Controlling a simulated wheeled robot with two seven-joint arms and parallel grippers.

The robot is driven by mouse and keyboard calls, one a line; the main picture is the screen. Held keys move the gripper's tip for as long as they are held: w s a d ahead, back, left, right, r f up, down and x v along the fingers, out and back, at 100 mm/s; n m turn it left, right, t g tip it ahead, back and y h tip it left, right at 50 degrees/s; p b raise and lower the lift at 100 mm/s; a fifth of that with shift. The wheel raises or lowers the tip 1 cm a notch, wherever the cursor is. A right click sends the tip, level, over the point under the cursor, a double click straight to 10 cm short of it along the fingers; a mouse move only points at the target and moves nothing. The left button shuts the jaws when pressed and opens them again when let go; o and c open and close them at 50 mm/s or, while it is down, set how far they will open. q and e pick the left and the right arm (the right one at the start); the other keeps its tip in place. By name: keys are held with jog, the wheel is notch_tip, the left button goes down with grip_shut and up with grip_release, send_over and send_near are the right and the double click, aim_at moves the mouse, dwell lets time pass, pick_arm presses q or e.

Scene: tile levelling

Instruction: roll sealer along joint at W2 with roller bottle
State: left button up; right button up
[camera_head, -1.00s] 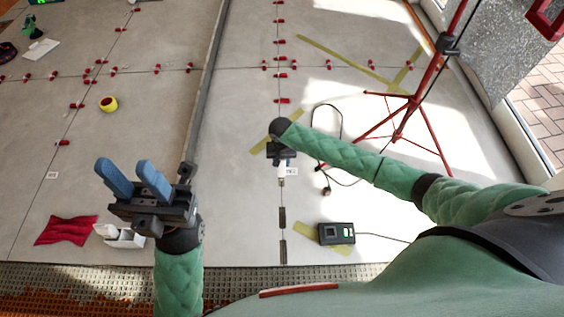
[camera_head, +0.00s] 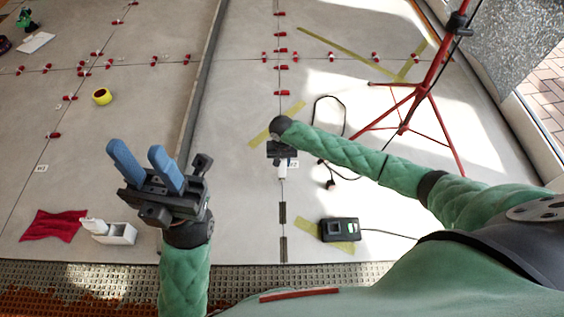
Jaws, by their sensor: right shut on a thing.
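My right gripper (camera_head: 282,150) is shut on the white roller bottle (camera_head: 282,172), which points down at the floor joint (camera_head: 283,194). The gripper hides the bottle's upper part, and I cannot tell whether its tip touches the joint. A small white label (camera_head: 293,163) shows just right of the bottle; its text is not readable now. Two dark strips (camera_head: 283,212) lie along the joint nearer to me. My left gripper (camera_head: 143,162) has blue fingers, is open and empty, and hangs well left of the joint.
A red cloth (camera_head: 52,225) and a white holder (camera_head: 118,233) lie at lower left. A black device (camera_head: 339,230) with a cable sits right of the joint. A red tripod (camera_head: 425,90) stands at right. Red clips (camera_head: 281,66) line the far joints.

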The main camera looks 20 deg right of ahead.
jog(key=shift+r, duration=0.1)
dwell(0.3)
jog(key=shift+p, duration=0.5)
jog(key=shift+p, duration=0.45)
jog(key=shift+f, duration=0.65)
dwell(0.5)
jog(key=shift+s, duration=0.1)
jog(key=shift+s+a+p, duration=0.15)
jog(key=shift+s+p, duration=0.3)
jog(key=shift+p, duration=0.25)
jog(key=shift+s+a+p, duration=0.15)
jog(key=shift+s+p, duration=0.3)
jog(key=shift+s, duration=0.15)
